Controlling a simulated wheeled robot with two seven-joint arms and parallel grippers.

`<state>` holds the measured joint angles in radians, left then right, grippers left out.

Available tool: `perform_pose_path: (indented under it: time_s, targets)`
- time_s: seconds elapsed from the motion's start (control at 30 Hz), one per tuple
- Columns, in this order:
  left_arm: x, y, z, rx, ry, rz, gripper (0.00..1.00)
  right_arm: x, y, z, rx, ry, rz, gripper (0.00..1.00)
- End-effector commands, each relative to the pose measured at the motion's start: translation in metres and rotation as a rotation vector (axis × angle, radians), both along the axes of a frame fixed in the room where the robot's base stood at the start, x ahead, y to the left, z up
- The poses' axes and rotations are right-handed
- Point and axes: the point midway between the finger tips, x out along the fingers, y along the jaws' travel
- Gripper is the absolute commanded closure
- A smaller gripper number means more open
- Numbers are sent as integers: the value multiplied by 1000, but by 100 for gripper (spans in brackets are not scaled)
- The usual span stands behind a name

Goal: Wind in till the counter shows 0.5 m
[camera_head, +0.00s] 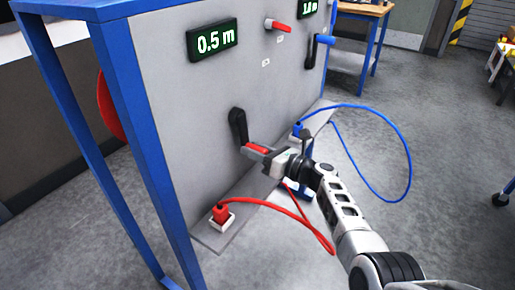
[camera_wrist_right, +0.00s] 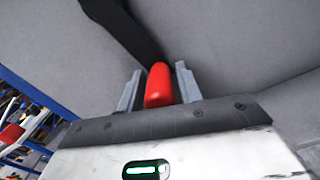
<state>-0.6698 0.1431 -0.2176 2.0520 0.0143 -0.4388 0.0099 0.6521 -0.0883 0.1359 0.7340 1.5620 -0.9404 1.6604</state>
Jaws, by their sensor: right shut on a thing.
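My right gripper (camera_head: 262,155) is shut on the red handle. In the right wrist view the red handle (camera_wrist_right: 158,86) sits between the two grey fingers of my right gripper (camera_wrist_right: 158,92), with the black crank arm (camera_wrist_right: 125,28) beyond it. A red hose (camera_head: 275,205) ends in a red plug (camera_head: 221,213) on the ledge below. My left gripper is not in view.
A second counter (camera_head: 310,9) is partly cut off at the top. A blue hose (camera_head: 400,130) loops out over the floor. A blue frame post (camera_head: 140,130) stands at the panel's left edge.

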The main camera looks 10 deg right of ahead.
Motion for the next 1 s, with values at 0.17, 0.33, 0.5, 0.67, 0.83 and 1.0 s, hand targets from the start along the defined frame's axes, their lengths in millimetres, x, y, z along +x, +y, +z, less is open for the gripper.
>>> perform_pose_path:
  time_s: [0.17,0.33,0.5,0.67,0.83,1.0]
  targets:
    - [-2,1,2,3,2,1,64,2,-1,5,10,-3,-13,100]
    - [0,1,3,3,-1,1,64,0,0,5,7,-4,-12,100]
    - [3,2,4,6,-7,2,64,0,0,5,7,-7,-12,100]
    - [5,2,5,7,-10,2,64,0,1,5,7,-8,-11,100]
    - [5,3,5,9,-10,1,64,0,1,5,7,-9,-10,100]
    - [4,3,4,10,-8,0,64,-1,1,4,5,-7,-10,53]
